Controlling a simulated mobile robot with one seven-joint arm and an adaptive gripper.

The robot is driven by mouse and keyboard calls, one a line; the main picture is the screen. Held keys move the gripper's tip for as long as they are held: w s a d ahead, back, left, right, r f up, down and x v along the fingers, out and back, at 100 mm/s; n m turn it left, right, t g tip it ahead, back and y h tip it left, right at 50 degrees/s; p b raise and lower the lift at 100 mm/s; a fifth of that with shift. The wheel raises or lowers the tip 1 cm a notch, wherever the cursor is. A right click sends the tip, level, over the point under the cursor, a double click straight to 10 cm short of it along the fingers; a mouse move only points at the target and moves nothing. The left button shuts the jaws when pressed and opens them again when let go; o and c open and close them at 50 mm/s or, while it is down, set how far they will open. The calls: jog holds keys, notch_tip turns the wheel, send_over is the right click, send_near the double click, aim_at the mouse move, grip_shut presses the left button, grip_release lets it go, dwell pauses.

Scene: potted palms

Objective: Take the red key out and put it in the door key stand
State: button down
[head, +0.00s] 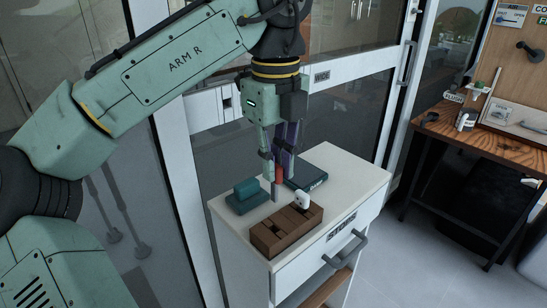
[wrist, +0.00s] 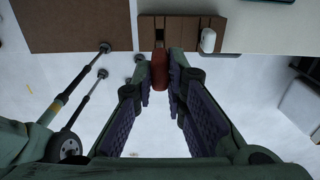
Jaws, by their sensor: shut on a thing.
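My gripper (head: 279,166) points down above the cabinet top and is shut on the red key (head: 279,178). In the wrist view the red key (wrist: 160,73) sits between the fingertips (wrist: 161,82), beside the near edge of a brown slotted wooden block (wrist: 180,22). In the head view this block (head: 288,240) stands at the cabinet's front edge, below the gripper. A white piece (head: 302,200) sits in its right part. The key's lower end is hard to make out. I cannot tell which object is the door key stand.
The white cabinet (head: 352,178) also bears a teal object (head: 247,196) at left and a dark teal box or book (head: 308,180) behind the gripper. A glass door with a grey handle (head: 407,62) is behind. A wooden workbench (head: 480,138) stands at right.

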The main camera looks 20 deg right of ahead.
aim_at(275, 189)
jog(key=shift+r+p, duration=0.2)
jog(key=shift+p, duration=0.55)
jog(key=shift+f+b, duration=1.1)
jog(key=shift+f, duration=1.95)
jog(key=shift+p, duration=1.8)
jog(key=shift+f+b, duration=0.85)
jog(key=shift+f, duration=1.4)
jog(key=c, duration=1.5)
grip_release()
jog(key=shift+c, duration=0.2)
jog(key=shift+r, duration=0.1)
notch_tip(275, 189, up, 12)
jog(key=shift+f, duration=0.1)
